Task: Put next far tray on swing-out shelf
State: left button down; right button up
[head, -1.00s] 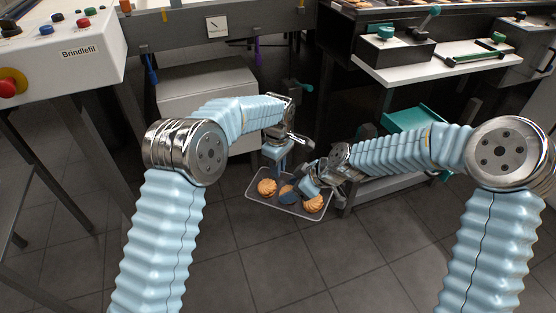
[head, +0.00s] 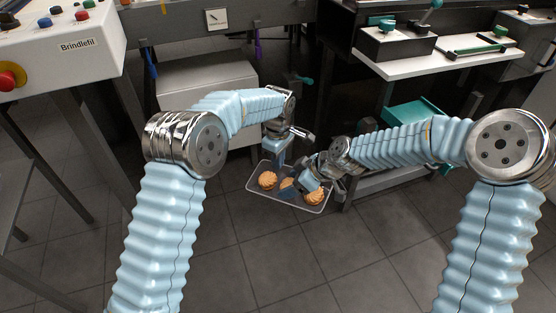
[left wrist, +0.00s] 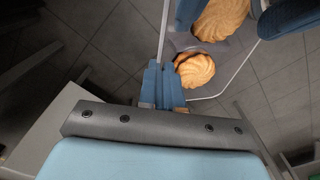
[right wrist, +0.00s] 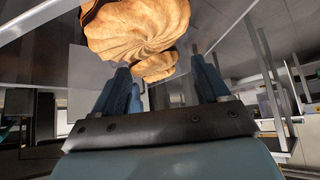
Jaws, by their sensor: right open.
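A clear, shallow tray with a pale rim (head: 262,201) hangs above the floor in the head view, with ridged golden biscuits (head: 267,180) in it. My left gripper (head: 277,164) is at its far-left side; in the left wrist view its fingers (left wrist: 163,88) are closed together on the tray rim. My right gripper (head: 307,184) is over the tray's right part, partly hiding a biscuit. In the right wrist view its fingers (right wrist: 160,72) are spread, with biscuits close ahead. Which piece is the swing-out shelf I cannot tell; a teal panel (head: 415,113) sits at right.
A white worktop (head: 440,62) with levers stands at the right, above a grey lower frame. A pale grey box (head: 205,85) stands behind the left arm. A control panel (head: 75,60) labelled Brindlefil is at the left. The tiled floor in front is clear.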

jog(key=v, duration=1.1)
jog(key=shift+d+r, duration=0.15)
jog(key=shift+r, duration=0.05)
jog(key=shift+s, duration=0.2)
jog(key=s+a+f+m+g, duration=0.3)
jog(key=s+a+f+m, duration=0.4)
jog(key=s+a+f, duration=0.45)
jog(key=s+d+f+m+h, duration=0.1)
jog(key=s+d+f+m, duration=0.3)
jog(key=d+f, duration=0.3)
jog(key=s+d+f+m+h, duration=0.2)
jog(key=s+d+f+m, duration=0.2)
jog(key=f, duration=0.7)
jog(key=d, duration=0.2)
jog(key=shift+d+f+t, duration=0.3)
jog(key=shift+d+f, duration=0.05)
jog(key=shift+d, duration=0.05)
